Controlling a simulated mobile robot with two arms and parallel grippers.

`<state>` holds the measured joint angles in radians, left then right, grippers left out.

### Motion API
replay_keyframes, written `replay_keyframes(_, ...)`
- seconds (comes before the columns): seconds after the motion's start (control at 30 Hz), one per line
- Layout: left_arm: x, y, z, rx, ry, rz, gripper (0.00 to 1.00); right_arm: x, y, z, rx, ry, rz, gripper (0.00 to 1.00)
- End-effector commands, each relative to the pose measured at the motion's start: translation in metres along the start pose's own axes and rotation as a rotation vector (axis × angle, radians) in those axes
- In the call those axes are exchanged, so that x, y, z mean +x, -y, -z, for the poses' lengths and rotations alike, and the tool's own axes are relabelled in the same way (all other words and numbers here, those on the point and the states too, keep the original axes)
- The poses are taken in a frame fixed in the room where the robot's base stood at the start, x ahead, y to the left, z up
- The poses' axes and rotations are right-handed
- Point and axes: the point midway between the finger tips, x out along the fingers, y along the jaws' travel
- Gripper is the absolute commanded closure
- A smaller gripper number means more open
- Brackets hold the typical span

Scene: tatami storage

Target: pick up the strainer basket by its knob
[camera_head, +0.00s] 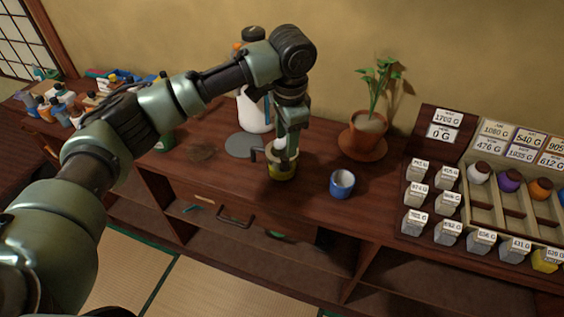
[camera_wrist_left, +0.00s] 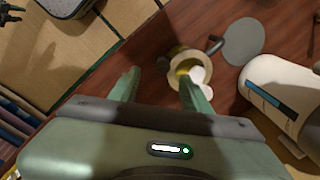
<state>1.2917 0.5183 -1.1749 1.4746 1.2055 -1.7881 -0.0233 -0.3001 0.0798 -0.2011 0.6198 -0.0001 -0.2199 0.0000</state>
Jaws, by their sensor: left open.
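A small yellow pot (camera_head: 281,172) with a pale rim and a grey side handle stands on the wooden counter; it also shows in the left wrist view (camera_wrist_left: 177,63). A white rounded piece (camera_wrist_left: 199,75) shows at its mouth, likely the strainer basket's knob; the basket itself is mostly hidden. My left gripper (camera_head: 284,139) is directly above the pot, pointing down. In the left wrist view its two fingers (camera_wrist_left: 160,82) are apart, and the white piece lies by the right finger. I cannot tell whether they touch. My right gripper is not in view.
A blue cup (camera_head: 342,184) stands right of the pot, and a potted plant (camera_head: 366,135) behind it. A grey disc (camera_head: 242,146) and a white vessel (camera_head: 253,112) are close behind left. A rack with labelled jars (camera_head: 511,182) fills the right. The counter's front edge is close.

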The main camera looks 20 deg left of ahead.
Motion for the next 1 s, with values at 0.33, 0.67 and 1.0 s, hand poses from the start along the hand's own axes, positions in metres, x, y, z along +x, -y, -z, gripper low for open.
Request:
replay_keyframes(0.33, 0.022, 0.007, -0.002, -0.011, 0.009, 0.003, 0.53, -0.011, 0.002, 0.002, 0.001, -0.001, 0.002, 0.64)
replay_keyframes(0.67, 0.066, 0.006, 0.0, -0.01, 0.007, 0.004, 0.53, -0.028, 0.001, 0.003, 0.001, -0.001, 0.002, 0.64)
replay_keyframes(1.0, 0.071, 0.006, 0.0, -0.01, 0.005, 0.005, 0.72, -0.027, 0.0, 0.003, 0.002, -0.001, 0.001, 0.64)
